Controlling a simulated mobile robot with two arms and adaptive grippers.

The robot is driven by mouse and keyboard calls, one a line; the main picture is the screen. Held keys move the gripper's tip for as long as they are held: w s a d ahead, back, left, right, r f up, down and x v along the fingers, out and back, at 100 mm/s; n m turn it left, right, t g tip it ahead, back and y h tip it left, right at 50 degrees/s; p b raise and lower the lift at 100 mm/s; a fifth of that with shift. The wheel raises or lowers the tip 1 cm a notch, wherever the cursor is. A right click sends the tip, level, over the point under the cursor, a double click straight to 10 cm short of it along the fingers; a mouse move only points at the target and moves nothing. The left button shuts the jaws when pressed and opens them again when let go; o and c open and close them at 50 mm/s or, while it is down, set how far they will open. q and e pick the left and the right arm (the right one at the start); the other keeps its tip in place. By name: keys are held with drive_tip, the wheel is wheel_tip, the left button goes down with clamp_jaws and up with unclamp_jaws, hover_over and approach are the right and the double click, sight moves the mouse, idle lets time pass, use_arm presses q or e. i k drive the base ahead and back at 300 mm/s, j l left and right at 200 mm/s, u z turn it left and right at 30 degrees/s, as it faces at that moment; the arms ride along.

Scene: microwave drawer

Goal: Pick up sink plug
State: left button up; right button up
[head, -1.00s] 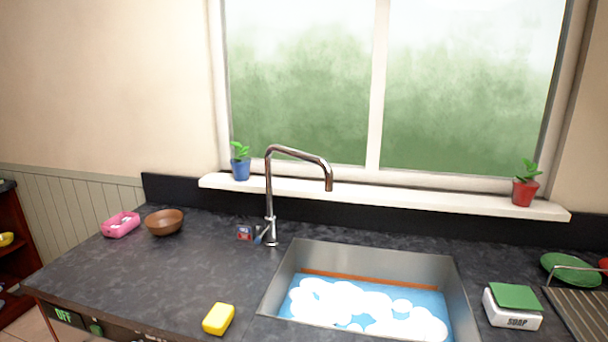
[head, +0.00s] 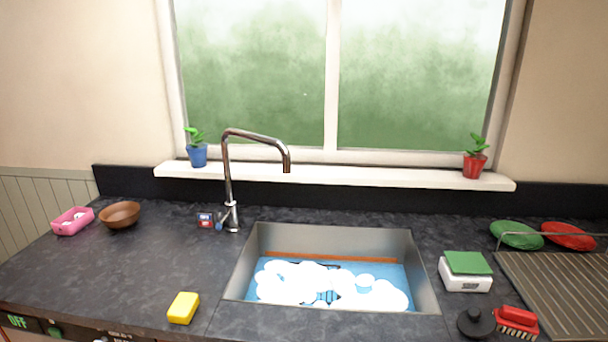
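A black round piece with a knob on top, which looks like the sink plug (head: 477,322), sits on the dark counter at the lower right, just right of the sink's front corner. The steel sink (head: 425,272) holds blue water with white foam, and a small blue striped thing (head: 328,296) shows among the foam. The bottom of the sink is hidden. Neither of my grippers is in view.
A red brush (head: 516,322) lies right beside the plug. A white soap box with a green top (head: 466,284) stands behind it. A dish rack (head: 550,290) with plates is at the right. A yellow sponge (head: 183,308) lies left of the sink; the left counter is mostly clear.

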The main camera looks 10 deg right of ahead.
sight(479, 323)
drive_tip(key=z, duration=1.35)
drive_tip(key=j+z, duration=0.3)
drive_tip(key=k+j+z, duration=0.25)
drive_tip(key=j, duration=0.25)
drive_tip(key=j+z, duration=0.3)
drive_tip(key=j, duration=0.15)
drive_tip(key=k+j+z, duration=0.15)
drive_tip(key=j+z, duration=0.15)
drive_tip(key=k+j+z, duration=0.25)
drive_tip(key=i+j, duration=0.05)
drive_tip(key=j, duration=0.05)
